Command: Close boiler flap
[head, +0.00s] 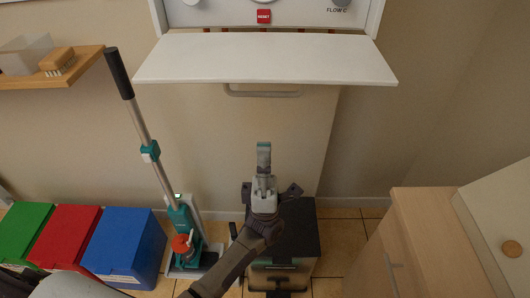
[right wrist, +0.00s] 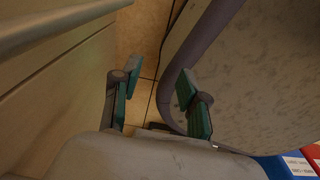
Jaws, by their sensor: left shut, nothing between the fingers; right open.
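The boiler (head: 225,14) hangs on the wall at the top of the head view, with a red reset button and dials on its front. Its white flap (head: 262,60) is hinged down and sticks out roughly level below the panel. My left gripper (head: 264,150) is shut and empty, below the flap and apart from it in the picture. My right gripper (right wrist: 158,98) shows in the right wrist view, open, with nothing between its fingers. It is not seen in the head view.
A teal floor cleaner (head: 185,222) leans at the left beside green, red (head: 66,233) and blue (head: 125,245) bins. A wooden shelf (head: 85,65) with a brush is at upper left. A wooden cabinet (head: 440,235) stands at lower right. The wall right of the boiler is clear.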

